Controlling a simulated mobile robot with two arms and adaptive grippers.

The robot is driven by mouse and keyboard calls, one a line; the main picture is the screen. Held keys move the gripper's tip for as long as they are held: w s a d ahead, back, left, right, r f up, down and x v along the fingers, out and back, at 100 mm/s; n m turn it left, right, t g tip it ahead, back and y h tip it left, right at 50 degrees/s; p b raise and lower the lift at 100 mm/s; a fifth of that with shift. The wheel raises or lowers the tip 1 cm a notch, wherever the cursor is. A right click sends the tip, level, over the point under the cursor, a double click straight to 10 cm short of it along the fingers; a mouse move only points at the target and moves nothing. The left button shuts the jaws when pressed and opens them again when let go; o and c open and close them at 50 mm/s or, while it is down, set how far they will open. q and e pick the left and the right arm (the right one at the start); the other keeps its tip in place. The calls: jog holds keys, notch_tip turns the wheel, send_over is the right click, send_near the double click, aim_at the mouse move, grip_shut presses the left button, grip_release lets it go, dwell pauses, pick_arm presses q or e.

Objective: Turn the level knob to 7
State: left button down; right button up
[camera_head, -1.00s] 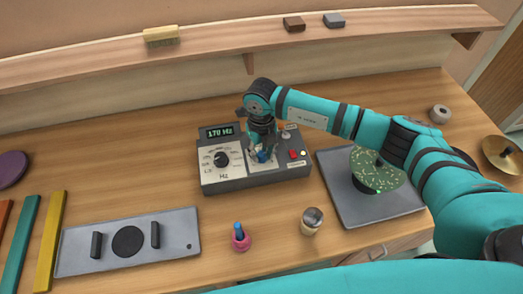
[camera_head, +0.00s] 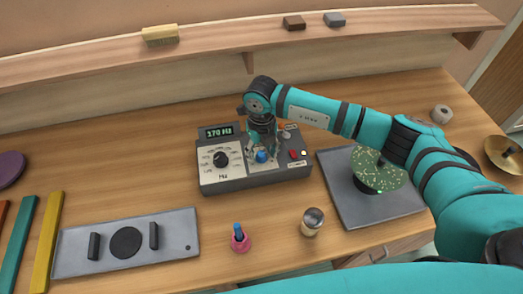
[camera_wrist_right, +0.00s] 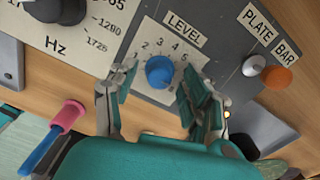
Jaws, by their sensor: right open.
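The blue level knob (camera_head: 262,156) is on the right half of the grey control box (camera_head: 217,181). In the right wrist view the knob (camera_wrist_right: 159,71) sits inside a printed LEVEL scale, and I cannot tell which number it points to. My right gripper (camera_head: 262,146) comes down over the knob from above. In the wrist view its open fingers (camera_wrist_right: 157,82) stand on either side of the knob, with visible gaps. The right finger hides the higher numbers of the scale. My left gripper is out of view.
A black Hz dial (camera_head: 221,159) and a display reading 170 Hz (camera_head: 219,133) share the box, with a red button (camera_head: 293,154) at right. A speckled green disc (camera_head: 380,170) stands right of it. A pink-based mallet (camera_head: 240,242) and a shaker (camera_head: 312,221) stand in front.

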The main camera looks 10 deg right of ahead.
aim_at(261, 154)
jog(key=shift+r, duration=0.1)
notch_tip(261, 154, up, 12)
dwell(0.4)
